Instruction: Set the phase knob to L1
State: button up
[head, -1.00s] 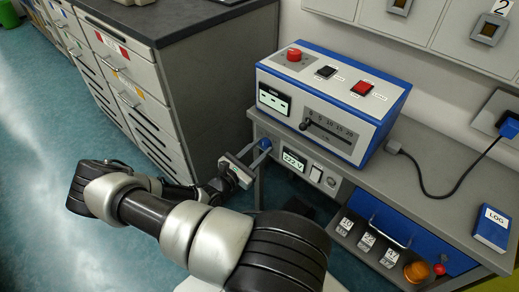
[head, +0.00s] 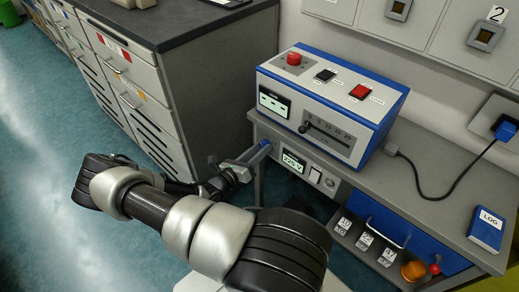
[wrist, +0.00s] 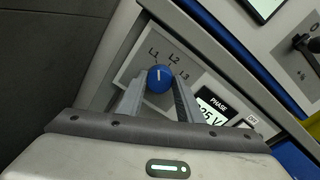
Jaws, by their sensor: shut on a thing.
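The blue phase knob (wrist: 160,78) sits on the grey front panel, with L1, L2 and L3 printed around it. Its short white mark points roughly up in the wrist view, toward the L1–L2 side; I cannot tell exactly which label it meets. My gripper (wrist: 159,92) is shut on the knob, one finger on each side. In the head view my gripper (head: 258,153) reaches the panel's left end and mostly hides the knob. The phase display (head: 292,161) reads about 225 V; it is partly cut off by a finger in the wrist view (wrist: 215,108).
A blue and grey control box (head: 325,105) with a slider, switches and a red button stands on the bench above the panel. A dark-topped drawer cabinet (head: 160,85) stands to the left. A blue LOG book (head: 487,230) lies at the right.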

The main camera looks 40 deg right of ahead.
jog(key=shift+n, duration=1.1)
jog(key=o, duration=1)
jog(key=shift+o, duration=0.2)
jog(key=shift+a, duration=0.15)
jog(key=s+a+p, duration=0.1)
jog(key=s+a, duration=0.1)
jog(key=a, duration=1.5)
jog(key=shift+r+p, duration=0.4)
jog(key=shift+r, duration=0.05)
